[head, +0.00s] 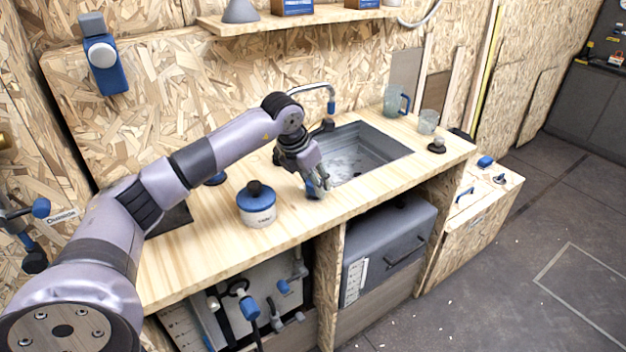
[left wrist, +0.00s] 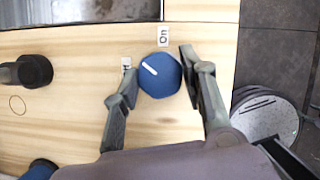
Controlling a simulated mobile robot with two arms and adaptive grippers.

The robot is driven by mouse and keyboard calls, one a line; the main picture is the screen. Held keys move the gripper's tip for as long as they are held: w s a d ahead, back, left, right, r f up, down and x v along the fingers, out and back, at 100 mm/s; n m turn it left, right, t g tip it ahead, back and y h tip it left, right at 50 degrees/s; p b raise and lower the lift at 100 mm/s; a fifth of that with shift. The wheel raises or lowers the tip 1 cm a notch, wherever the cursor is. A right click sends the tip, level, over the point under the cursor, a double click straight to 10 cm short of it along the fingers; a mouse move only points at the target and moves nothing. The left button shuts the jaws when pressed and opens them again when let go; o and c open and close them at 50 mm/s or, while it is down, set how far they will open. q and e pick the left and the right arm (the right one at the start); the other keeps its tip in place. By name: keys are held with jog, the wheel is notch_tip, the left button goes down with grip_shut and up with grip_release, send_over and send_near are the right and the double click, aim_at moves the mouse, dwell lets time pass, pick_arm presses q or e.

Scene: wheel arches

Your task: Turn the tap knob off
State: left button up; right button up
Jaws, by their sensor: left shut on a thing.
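The blue round tap knob (left wrist: 161,82) sits on the wooden worktop near the sink. In the left wrist view it lies between the two fingers of my left gripper (left wrist: 153,77), which is shut on it. A white line on the knob's top slants toward the upper left. A label reading "On" (left wrist: 163,37) is above the knob, and a smaller label (left wrist: 126,64) is to its upper left. In the head view my left gripper (head: 318,187) points down at the worktop in front of the sink (head: 390,160), largely hiding the knob. My right gripper is not in view.
The tap spout (head: 331,107) hangs over the sink. A white pot with a blue lid (head: 257,207) stands left of my gripper. A shelf (head: 300,19) is above. The worktop's front edge is close.

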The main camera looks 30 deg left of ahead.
pick_arm(q)
jog(key=n+y, duration=0.1)
jog(key=n, duration=0.3)
jog(key=shift+d+n+y+b, duration=0.15)
jog(key=shift+n+y+b, duration=0.15)
jog(key=shift+y, duration=0.1)
jog(key=shift+n+g+y, duration=0.3)
jog(key=shift+n+y, duration=0.3)
jog(key=shift+n, duration=0.9)
jog(key=o, duration=1.2)
jog(key=shift+c, duration=0.2)
jog(key=v, duration=1.2)
